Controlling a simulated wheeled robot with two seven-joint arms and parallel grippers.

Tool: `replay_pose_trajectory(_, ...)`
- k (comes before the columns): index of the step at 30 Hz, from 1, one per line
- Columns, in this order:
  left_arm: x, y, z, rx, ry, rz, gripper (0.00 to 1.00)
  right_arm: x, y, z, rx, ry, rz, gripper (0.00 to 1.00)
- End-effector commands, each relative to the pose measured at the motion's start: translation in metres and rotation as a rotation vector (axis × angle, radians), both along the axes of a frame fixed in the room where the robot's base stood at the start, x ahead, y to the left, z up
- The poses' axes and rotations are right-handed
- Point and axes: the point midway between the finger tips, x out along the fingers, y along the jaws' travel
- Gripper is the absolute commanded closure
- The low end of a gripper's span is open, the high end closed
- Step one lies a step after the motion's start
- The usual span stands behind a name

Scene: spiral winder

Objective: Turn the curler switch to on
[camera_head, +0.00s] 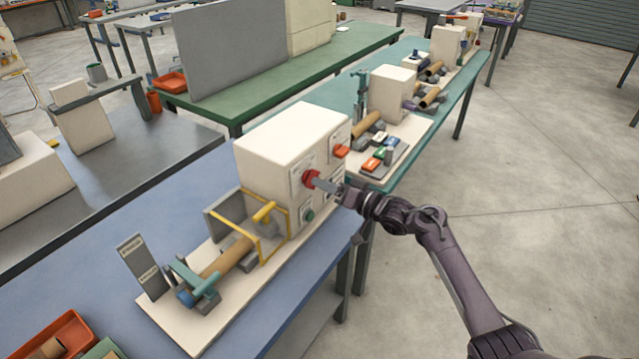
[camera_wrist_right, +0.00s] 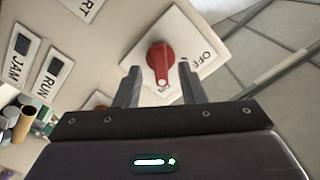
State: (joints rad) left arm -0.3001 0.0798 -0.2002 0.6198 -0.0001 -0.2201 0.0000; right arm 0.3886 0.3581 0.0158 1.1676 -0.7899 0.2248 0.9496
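The curler switch is a red rotary knob (camera_head: 311,179) on the front of the white machine box (camera_head: 282,145). In the right wrist view the red knob (camera_wrist_right: 160,60) sits on a white plate marked OFF (camera_wrist_right: 208,60) at the right. Its handle points down in that view, toward a second label mostly hidden behind it. My right gripper (camera_head: 324,184) is at the knob. In the wrist view its two fingers (camera_wrist_right: 158,86) stand apart on either side of the handle's end, with gaps visible. My left gripper is out of view.
Below and beside the knob are an orange part (camera_head: 341,151) and a green button (camera_head: 309,215). A yellow guard frame (camera_head: 262,235) and brown tube (camera_head: 222,262) stand left on the blue bench (camera_head: 90,262). Floor right of the benches is clear.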

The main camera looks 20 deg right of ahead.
Motion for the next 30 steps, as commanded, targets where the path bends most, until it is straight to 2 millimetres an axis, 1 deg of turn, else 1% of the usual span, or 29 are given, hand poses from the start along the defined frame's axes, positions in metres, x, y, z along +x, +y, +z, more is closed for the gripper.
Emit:
replay_pose_trajectory(1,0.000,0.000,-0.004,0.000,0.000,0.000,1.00,-0.008,-0.007,-0.003,-0.003,0.001,-0.002,0.64)
replay_pose_trajectory(6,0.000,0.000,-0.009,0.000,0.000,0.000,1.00,-0.030,-0.024,-0.003,-0.002,0.001,-0.001,0.64)
replay_pose_trajectory(12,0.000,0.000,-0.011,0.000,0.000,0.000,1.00,-0.043,-0.033,-0.001,0.000,0.001,-0.001,0.64)
replay_pose_trajectory(26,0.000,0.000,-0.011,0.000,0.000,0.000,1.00,-0.043,-0.033,-0.001,-0.002,0.001,-0.001,0.64)
replay_pose_trajectory(29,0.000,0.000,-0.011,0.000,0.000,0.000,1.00,-0.046,-0.028,-0.009,-0.044,0.009,-0.012,0.64)
replay_pose_trajectory(30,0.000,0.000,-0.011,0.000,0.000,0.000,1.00,-0.049,-0.023,-0.016,-0.085,0.019,-0.025,0.64)
